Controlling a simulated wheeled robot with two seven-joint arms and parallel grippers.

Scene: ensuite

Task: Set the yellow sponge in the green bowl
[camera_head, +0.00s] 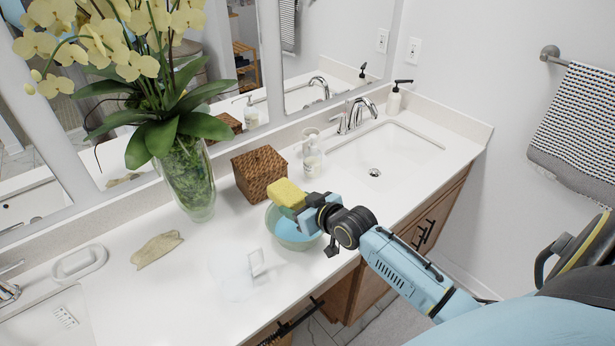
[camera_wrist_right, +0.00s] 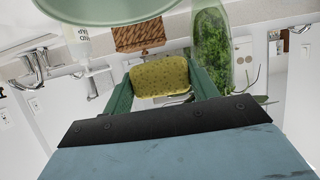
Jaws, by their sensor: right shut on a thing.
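The yellow sponge (camera_head: 287,194) is held between the fingers of my right gripper (camera_head: 304,202). In the right wrist view the sponge (camera_wrist_right: 160,78) sits between the two green fingers of my right gripper (camera_wrist_right: 160,85). The green bowl (camera_head: 291,232) stands on the white counter, directly below or just in front of the sponge in the head view. The sponge appears above the bowl's rim, apart from its bottom. The gripper hides part of the bowl's right side. In the right wrist view the bowl's rim (camera_wrist_right: 110,8) shows at the top edge. My left gripper is not in view.
A woven brown box (camera_head: 259,173) stands behind the bowl. A glass vase with orchids (camera_head: 187,180) stands to the left. Glass jars (camera_head: 312,160) and a sink (camera_head: 385,150) lie behind to the right. A clear stand (camera_head: 257,262) is left of the bowl. The counter's front left is mostly clear.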

